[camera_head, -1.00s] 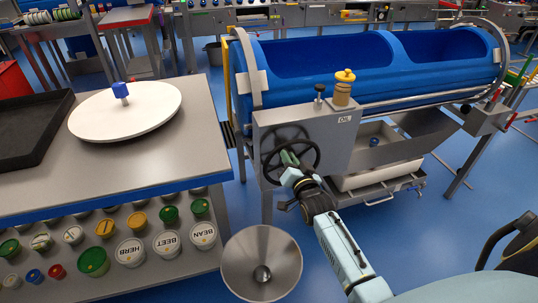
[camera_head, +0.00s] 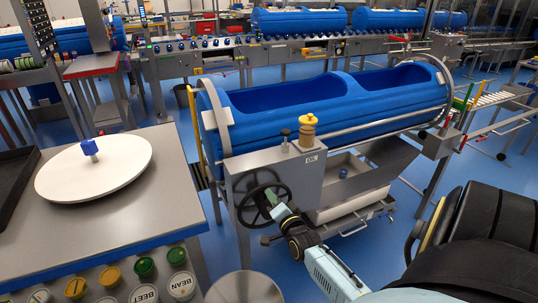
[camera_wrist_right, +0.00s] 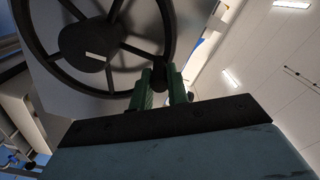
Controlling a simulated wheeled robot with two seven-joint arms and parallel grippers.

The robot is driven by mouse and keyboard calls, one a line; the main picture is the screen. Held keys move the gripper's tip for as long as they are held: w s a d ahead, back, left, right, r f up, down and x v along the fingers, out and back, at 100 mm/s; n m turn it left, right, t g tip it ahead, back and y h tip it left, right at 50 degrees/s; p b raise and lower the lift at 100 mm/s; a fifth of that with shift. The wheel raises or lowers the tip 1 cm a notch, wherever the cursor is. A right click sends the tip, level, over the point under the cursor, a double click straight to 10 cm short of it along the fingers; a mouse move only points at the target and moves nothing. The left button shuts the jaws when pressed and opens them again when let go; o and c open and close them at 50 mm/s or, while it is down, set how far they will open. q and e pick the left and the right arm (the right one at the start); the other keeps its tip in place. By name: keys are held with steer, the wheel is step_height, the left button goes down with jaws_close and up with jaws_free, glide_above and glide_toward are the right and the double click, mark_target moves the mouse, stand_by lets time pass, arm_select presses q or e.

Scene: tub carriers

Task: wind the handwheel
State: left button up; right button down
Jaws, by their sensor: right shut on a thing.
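The handwheel (camera_head: 247,212) is a dark spoked wheel on the front of a grey metal housing (camera_head: 297,183) at the near end of the blue tub. My right gripper (camera_head: 273,198) reaches it from below right. In the right wrist view, the wheel's hub (camera_wrist_right: 88,46) and spokes fill the upper left. There the green fingers of my right gripper (camera_wrist_right: 162,88) are shut on the wheel's dark handle (camera_wrist_right: 158,72), near the rim. The fingers hide part of the handle. My left gripper is not in view.
The long blue tub (camera_head: 330,108) lies behind the housing, which carries a yellow-capped oil pot (camera_head: 307,132). A steel table (camera_head: 150,215) with a white disc (camera_head: 95,172) stands at left. Blue floor is open right of the tub stand.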

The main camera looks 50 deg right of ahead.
steer(key=shift+s+d, duration=0.1)
steer(key=shift+d, duration=0.05)
steer(key=c, duration=1.4)
jaws_free()
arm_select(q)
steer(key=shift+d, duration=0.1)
arm_select(e)
steer(key=shift+o, duration=0.2)
